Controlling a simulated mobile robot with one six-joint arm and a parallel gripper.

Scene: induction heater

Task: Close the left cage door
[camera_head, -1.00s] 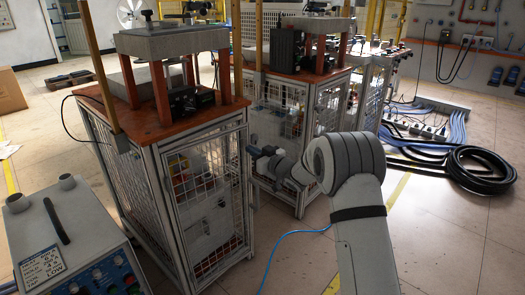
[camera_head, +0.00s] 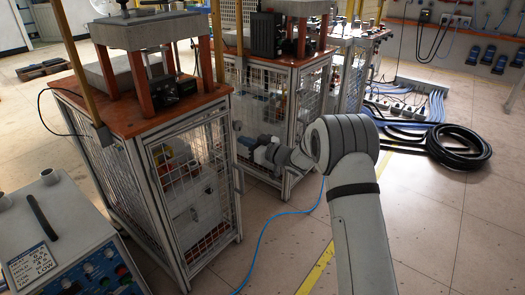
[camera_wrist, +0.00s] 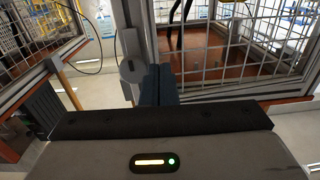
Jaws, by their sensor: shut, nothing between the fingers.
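The left cage (camera_head: 138,150) stands at the left of the head view, with a wooden top and metal mesh sides. Its mesh door (camera_head: 190,190) is on the front face and looks in or close to its frame; I cannot tell whether it is flush. My gripper (camera_head: 242,141) is at the cage's right front edge, near the door's upper right side. In the wrist view the dark fingers (camera_wrist: 159,85) are together and empty, beside a metal post with a grey round fitting (camera_wrist: 131,70). I cannot tell whether they touch it.
A second mesh cage (camera_head: 284,72) stands just behind my gripper. A grey control box (camera_head: 60,235) is at the lower left. A blue cable (camera_head: 262,240) lies on the floor. A black hose coil (camera_head: 458,150) lies at the right.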

